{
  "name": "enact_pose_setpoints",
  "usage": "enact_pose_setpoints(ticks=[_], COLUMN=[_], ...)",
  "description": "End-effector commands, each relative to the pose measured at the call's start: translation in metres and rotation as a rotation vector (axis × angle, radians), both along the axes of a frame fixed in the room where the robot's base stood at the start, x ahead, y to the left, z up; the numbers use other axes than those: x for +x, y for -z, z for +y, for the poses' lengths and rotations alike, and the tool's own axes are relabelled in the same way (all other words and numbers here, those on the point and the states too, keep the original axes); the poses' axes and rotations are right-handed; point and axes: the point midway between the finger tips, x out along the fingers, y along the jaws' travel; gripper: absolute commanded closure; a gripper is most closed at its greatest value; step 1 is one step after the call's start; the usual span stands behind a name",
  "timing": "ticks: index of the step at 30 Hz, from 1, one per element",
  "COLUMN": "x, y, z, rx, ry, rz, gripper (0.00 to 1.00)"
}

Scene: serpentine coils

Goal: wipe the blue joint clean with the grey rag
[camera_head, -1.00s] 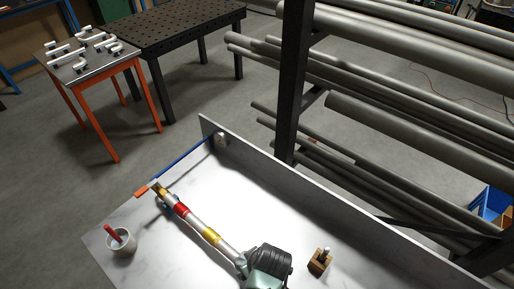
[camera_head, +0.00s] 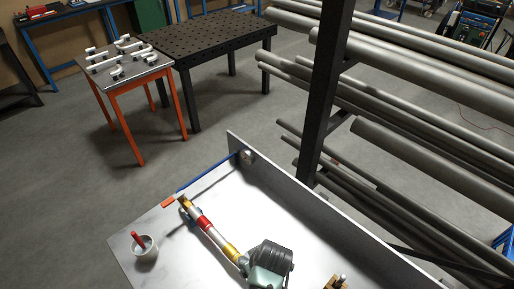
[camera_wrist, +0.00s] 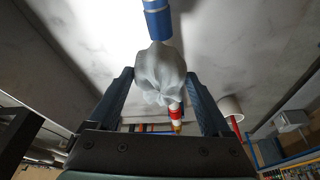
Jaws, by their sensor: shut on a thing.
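In the wrist view, my gripper (camera_wrist: 160,82) is shut on the grey rag (camera_wrist: 158,70), which is bunched between the two fingers. The blue joint (camera_wrist: 157,22) is a blue sleeve on a pale pipe, just above the rag in that picture. I cannot tell whether the rag touches it. In the head view, the pipe (camera_head: 217,237) lies along the white bench, with a red band (camera_head: 203,222) and a yellow band (camera_head: 230,250). A dark and pale green part of my arm covers its near end, hiding the rag and my gripper there.
A white cup (camera_head: 147,254) with a red handle in it stands on the bench (camera_head: 183,265), left of the pipe. A small wooden block (camera_head: 335,283) is at the right. A low wall (camera_head: 300,197) edges the bench; racked grey pipes (camera_head: 420,160) lie beyond.

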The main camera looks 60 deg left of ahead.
Motion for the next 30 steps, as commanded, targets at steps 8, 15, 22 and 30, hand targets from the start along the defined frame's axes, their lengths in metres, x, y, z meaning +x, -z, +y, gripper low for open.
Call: enact_pose_setpoints(ticks=[8,15,22,30], x=[0.006,0.006,0.006,0.006], y=[-0.024,-0.024,-0.024,-0.024], z=[0.009,0.010,0.010,0.010], rx=[0.000,0.000,0.000,0.000], ry=[0.006,0.005,0.004,0.005], rz=[-0.001,0.000,-0.001,0.000], gripper=[0.78,0.78,0.78,0.78])
